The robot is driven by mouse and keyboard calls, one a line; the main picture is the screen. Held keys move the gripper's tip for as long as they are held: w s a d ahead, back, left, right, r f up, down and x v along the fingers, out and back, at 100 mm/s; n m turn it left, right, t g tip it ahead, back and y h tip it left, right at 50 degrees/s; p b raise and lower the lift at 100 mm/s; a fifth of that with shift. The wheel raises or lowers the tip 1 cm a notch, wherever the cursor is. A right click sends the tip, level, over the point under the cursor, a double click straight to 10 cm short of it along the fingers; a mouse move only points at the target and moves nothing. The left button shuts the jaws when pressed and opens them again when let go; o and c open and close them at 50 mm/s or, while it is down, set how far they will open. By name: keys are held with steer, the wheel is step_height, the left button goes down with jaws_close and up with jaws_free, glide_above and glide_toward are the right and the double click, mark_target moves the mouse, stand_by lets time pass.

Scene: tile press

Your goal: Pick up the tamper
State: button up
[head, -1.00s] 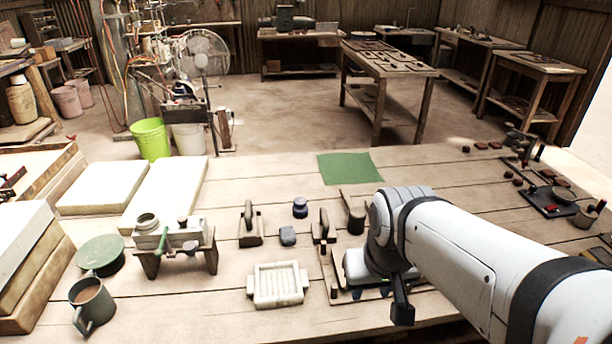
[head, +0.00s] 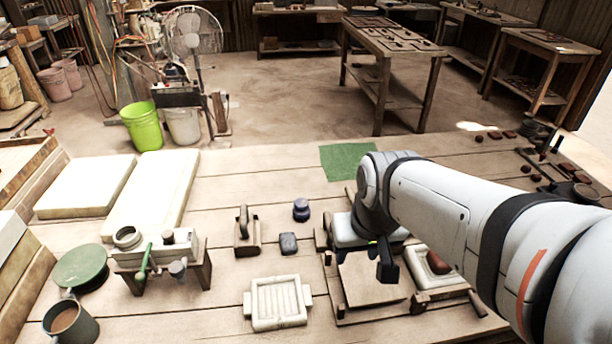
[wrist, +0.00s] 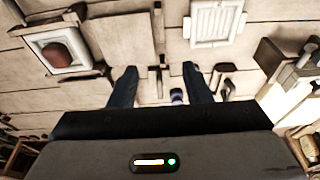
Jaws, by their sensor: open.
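What appears to be the tamper (wrist: 154,84), a small wooden piece with a narrow dark upright part, shows between and beyond my fingers in the wrist view. It is small and partly cut off by my gripper body, so I cannot be sure of its shape.
The wooden press board (head: 372,283) and a white tray with a red-brown lump (head: 436,264) lie near my arm. A white mould (head: 278,303), grey block (head: 288,244), dark blue jar (head: 301,210) and handled wooden block (head: 246,234) stand left. A green mat (head: 345,161) lies behind.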

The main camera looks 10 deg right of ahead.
steer(key=w+f+y+b, duration=0.15)
steer(key=w+f, duration=0.25)
steer(key=w, duration=0.6)
steer(key=m+t+b, duration=0.1)
steer(key=t+b, duration=0.1)
glide_above(323, 237)
steer(key=d, duration=0.2)
steer(key=f, duration=1.8)
steer(key=shift+w+a, duration=0.2)
steer(key=shift+a, duration=0.05)
steer(key=shift+c, duration=0.3)
jaws_close()
